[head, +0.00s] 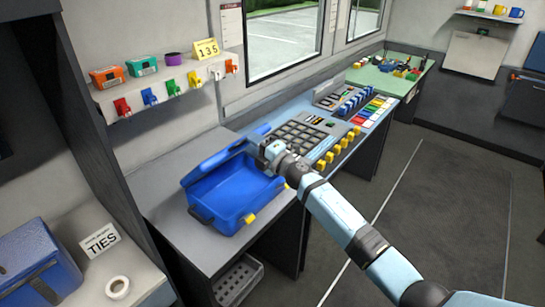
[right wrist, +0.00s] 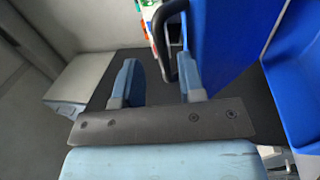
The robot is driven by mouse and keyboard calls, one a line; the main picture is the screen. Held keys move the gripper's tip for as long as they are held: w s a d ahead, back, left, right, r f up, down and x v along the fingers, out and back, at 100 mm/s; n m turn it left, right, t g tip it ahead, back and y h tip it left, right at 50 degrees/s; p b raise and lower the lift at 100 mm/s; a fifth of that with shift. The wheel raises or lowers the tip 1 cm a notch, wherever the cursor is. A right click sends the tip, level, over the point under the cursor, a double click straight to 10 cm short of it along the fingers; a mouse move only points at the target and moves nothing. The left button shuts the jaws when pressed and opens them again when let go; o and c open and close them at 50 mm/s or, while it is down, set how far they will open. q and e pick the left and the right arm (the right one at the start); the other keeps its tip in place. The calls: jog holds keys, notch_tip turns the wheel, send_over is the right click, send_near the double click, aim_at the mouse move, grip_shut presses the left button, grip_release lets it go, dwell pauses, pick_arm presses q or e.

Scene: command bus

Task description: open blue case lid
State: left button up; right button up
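The blue case (head: 222,212) stands on the grey counter. Its lid (head: 222,160) is raised and tilted at the back, and the blue inside shows. My right gripper (head: 265,147) is at the lid's upper right edge. In the right wrist view, the fingers of my right gripper (right wrist: 158,85) are apart. A black handle (right wrist: 157,40) reaches into the space between them, and the blue lid panel (right wrist: 222,40) is close beside the right finger. I cannot tell whether the fingers touch either. My left gripper is not in view.
A keypad console (head: 298,137) with yellow knobs stands right behind the case. A wall shelf (head: 165,88) with colored items hangs above. Another blue case (head: 38,262) and a tape roll (head: 118,287) are at the lower left. Counter left of the case is clear.

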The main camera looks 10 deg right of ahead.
jog(key=v, duration=0.9)
jog(key=shift+s+d+b, duration=0.25)
jog(key=shift+s+b, duration=0.05)
jog(key=shift+b, duration=0.1)
